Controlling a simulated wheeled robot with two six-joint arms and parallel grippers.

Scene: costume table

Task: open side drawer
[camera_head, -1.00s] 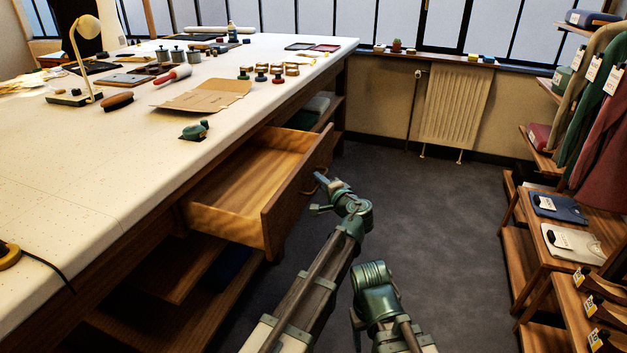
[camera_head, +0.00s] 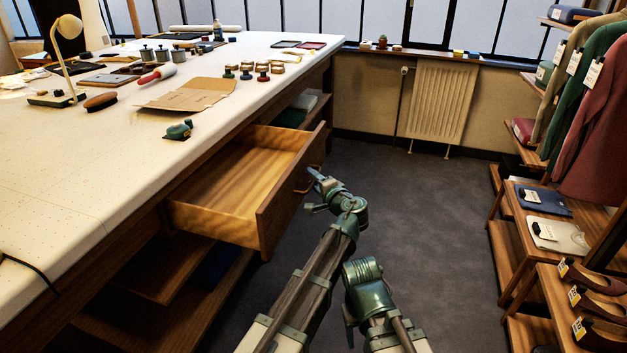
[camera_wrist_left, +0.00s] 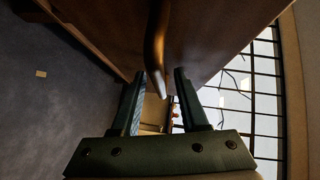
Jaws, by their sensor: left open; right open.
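The wooden side drawer (camera_head: 233,190) stands pulled out from under the white-topped table, and its inside looks empty. Its curved handle (camera_head: 300,184) is on the front panel. My left gripper (camera_head: 312,186) is just in front of the handle. In the left wrist view the handle (camera_wrist_left: 156,50) hangs down between the two open fingers of the gripper (camera_wrist_left: 160,88), and I see no finger closed on it. My right arm shows at the bottom centre, folded; its fingertips cannot be made out clearly.
The table (camera_head: 60,200) carries a lamp (camera_head: 66,50), a brown folder (camera_head: 190,94), a small green tool (camera_head: 178,130) and several spools. Shelves with garments (camera_head: 590,110) stand at the right. The grey floor (camera_head: 420,210) between is clear.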

